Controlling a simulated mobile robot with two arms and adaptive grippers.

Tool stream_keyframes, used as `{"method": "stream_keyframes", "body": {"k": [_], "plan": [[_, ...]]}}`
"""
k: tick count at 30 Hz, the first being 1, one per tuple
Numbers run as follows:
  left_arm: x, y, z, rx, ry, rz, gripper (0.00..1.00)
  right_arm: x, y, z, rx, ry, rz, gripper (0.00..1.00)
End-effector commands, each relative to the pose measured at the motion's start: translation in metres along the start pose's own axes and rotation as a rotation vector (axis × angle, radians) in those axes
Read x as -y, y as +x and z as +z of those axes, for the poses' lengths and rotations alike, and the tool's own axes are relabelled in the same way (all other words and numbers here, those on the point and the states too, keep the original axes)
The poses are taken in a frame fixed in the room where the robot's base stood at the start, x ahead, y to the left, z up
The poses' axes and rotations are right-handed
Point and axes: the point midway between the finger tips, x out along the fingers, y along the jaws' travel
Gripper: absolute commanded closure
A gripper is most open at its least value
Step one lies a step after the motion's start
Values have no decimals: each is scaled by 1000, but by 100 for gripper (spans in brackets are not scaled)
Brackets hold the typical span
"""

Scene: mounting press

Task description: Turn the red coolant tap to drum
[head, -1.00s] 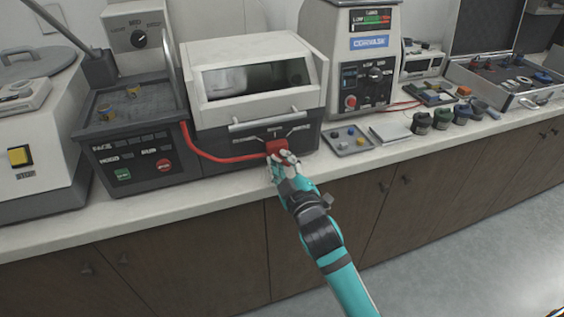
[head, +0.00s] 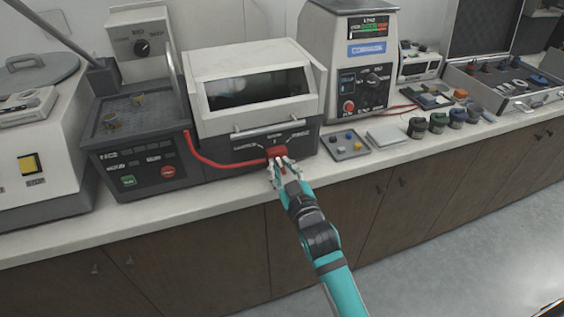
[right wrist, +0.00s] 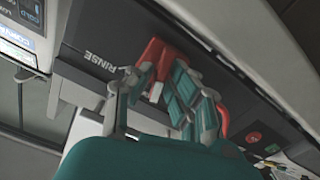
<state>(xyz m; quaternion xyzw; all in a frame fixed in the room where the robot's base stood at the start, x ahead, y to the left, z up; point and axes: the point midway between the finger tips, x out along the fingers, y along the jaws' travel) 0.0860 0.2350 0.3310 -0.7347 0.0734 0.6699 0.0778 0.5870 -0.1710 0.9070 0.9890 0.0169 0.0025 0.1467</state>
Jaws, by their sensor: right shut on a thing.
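The red coolant tap (head: 276,152) is on the front of the grey and white machine with the windowed lid. A red hose joins it from the left. My right gripper (head: 281,163) is at the tap. In the right wrist view the red tap (right wrist: 152,52) sits at the fingertips of my right gripper (right wrist: 158,78), which is shut on it, and the word RINSE is printed on the panel beside it. The fingers hide part of the tap. I cannot read clearly which label the tap points to. My left gripper is not in view.
The red hose (head: 225,163) runs along the machine's front to the control box (head: 140,160) on the left. A small tray (head: 345,145) and a white pad (head: 388,134) lie to the right. The bench's front edge (head: 200,215) is clear.

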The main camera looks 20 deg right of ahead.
Motion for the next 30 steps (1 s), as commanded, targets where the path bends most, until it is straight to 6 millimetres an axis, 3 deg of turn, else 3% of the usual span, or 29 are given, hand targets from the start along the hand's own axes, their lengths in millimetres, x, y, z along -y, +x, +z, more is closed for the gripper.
{"method": "stream_keyframes", "body": {"k": [13, 30], "plan": [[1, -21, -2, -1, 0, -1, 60, -1, 0, 0, 3, 252, 0, 100], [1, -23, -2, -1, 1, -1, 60, 0, 0, 1, 2, 296, -1, 100]]}}
